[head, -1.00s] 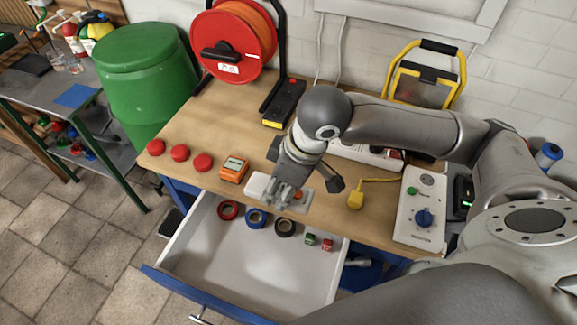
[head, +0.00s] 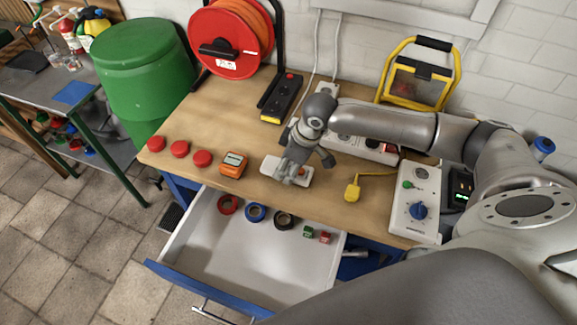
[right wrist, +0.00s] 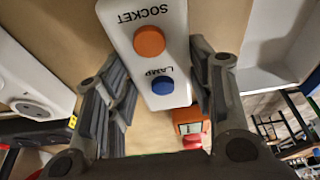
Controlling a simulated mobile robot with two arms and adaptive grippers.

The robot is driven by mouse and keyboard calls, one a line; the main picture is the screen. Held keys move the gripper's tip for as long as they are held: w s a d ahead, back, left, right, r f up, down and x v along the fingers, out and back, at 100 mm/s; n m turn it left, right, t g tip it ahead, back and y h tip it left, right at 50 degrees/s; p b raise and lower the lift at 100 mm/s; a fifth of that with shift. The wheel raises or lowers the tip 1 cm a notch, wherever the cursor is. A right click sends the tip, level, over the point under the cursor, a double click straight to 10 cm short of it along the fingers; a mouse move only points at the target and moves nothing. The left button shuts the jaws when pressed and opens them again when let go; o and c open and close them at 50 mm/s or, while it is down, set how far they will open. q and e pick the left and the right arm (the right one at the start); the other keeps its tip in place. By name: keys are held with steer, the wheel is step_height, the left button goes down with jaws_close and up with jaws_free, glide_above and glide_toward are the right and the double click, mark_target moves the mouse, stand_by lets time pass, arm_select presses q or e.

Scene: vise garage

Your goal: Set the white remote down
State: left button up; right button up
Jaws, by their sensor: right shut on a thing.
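The white remote (head: 269,167) is at the workbench's front part, behind the open drawer. In the right wrist view the remote (right wrist: 147,68) shows an orange button marked SOCKET and a blue button marked LAMP. My right gripper (head: 287,177) is shut on it, one finger on each side, and hides its middle in the head view. The remote lies flat and very low over the wooden top (head: 235,120); I cannot tell whether it touches. My left gripper is not in view.
An orange meter (head: 233,165) and several red round knobs (head: 202,158) stand to the left. A yellow plug-like piece (head: 352,192) and a control box (head: 417,203) are to the right. The open drawer (head: 250,260) in front holds tape rolls and small blocks.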

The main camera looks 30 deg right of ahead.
steer(key=shift+f, duration=0.55)
steer(key=shift+f, duration=0.1)
steer(key=o, duration=1.1)
steer(key=b+v, duration=0.1)
steer(key=v, duration=1.1)
steer(key=shift+d, duration=0.1)
